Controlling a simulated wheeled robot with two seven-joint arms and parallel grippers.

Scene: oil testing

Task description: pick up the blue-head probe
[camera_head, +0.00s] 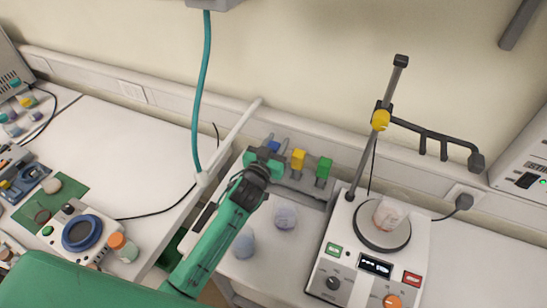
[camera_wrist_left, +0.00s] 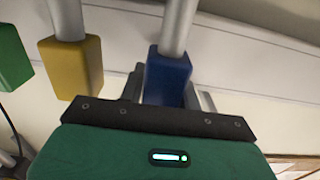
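The blue-head probe (camera_head: 273,147) stands in a grey rack (camera_head: 296,183) against the back wall, left of a yellow-head probe (camera_head: 298,158) and a green-head probe (camera_head: 323,167). My left gripper (camera_head: 264,158) is at the blue head and partly covers it. In the left wrist view the blue head (camera_wrist_left: 168,76) sits between the two fingers of my left gripper (camera_wrist_left: 168,90), which look open with small gaps at its sides. The yellow head (camera_wrist_left: 72,68) and green head (camera_wrist_left: 12,55) are beside it there. My right gripper is not in view.
A hotplate device (camera_head: 330,262) with a beaker (camera_head: 388,215) and tall clamp stand (camera_head: 372,150) is at the right. Two small beakers (camera_head: 285,216) (camera_head: 243,243) stand in front of the rack. Another device with a blue ring (camera_head: 82,232) is at left.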

